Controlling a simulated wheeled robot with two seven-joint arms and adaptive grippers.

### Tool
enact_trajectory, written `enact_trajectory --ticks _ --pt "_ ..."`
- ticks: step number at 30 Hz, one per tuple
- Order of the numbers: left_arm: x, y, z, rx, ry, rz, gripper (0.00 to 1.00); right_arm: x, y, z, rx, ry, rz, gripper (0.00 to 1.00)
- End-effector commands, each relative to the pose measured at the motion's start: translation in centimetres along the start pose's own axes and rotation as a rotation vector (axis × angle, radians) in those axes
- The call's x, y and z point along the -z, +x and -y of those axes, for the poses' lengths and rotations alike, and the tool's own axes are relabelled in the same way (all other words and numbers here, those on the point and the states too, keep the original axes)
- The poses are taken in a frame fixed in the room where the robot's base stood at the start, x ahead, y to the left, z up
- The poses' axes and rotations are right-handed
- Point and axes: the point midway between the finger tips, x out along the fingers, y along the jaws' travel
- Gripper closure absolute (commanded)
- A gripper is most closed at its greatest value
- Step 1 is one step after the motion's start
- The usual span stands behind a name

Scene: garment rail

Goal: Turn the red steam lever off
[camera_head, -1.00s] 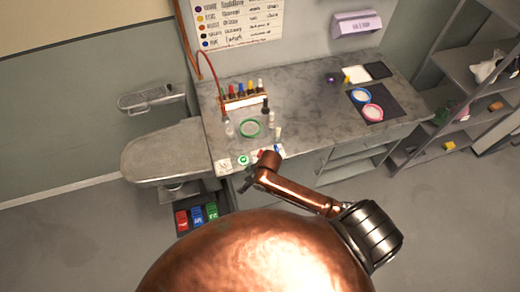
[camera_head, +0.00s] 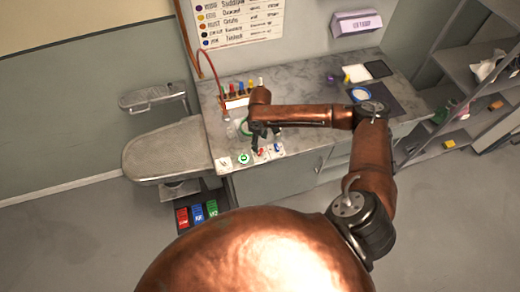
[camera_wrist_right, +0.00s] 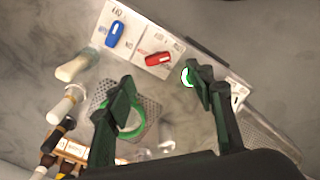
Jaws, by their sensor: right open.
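The red lever (camera_head: 262,152) sits on a pale panel plate at the counter's front edge, between a green round control (camera_head: 243,159) and a blue lever (camera_head: 277,148). In the right wrist view the red lever (camera_wrist_right: 157,59) lies across its plate beyond my fingertips, with the blue lever (camera_wrist_right: 115,34) to its left. My right gripper (camera_head: 258,140) hangs over the counter's front, close to the red lever. In the wrist view the gripper (camera_wrist_right: 160,80) is open, its fingers apart with nothing between them. Its right fingertip partly covers the green control (camera_wrist_right: 187,77). My left gripper is not in view.
Bottles in a rack (camera_head: 238,101) and a green ring (camera_wrist_right: 130,122) on the counter are near my gripper. A grey ironing board (camera_head: 165,152) juts out left. Colored bins (camera_head: 198,215) stand below. My right forearm crosses over the counter's right part.

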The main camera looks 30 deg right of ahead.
Motion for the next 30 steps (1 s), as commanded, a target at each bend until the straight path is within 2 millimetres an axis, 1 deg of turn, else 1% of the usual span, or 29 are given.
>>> enact_trajectory --ticks 2,5,12,15,18,22,28,29,30 --pt "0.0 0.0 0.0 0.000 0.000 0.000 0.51 -0.2 0.1 -0.3 -0.001 0.008 0.008 0.51" --pt "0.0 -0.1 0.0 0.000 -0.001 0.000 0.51 -0.2 1.1 -0.3 0.000 0.010 0.009 0.51" --pt "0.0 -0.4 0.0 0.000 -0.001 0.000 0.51 -0.2 5.0 -0.3 -0.001 0.007 0.007 0.51" --pt "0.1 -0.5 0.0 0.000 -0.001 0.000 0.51 -0.1 6.2 -0.3 -0.001 0.007 0.007 0.51" --pt "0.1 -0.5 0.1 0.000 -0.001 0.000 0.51 -0.2 7.0 -0.4 -0.002 0.007 0.007 0.51" --pt "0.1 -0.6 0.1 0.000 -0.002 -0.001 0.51 -0.1 7.5 -0.3 -0.002 0.006 0.005 0.51" --pt "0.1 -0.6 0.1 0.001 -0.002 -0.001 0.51 -0.1 7.5 -0.3 -0.002 0.006 0.005 0.51" --pt "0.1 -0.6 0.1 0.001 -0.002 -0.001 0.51 -0.1 7.5 -0.3 -0.002 0.006 0.005 0.51" --pt "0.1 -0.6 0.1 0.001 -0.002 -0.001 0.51 -0.1 7.5 -0.3 -0.002 0.006 0.005 0.54"
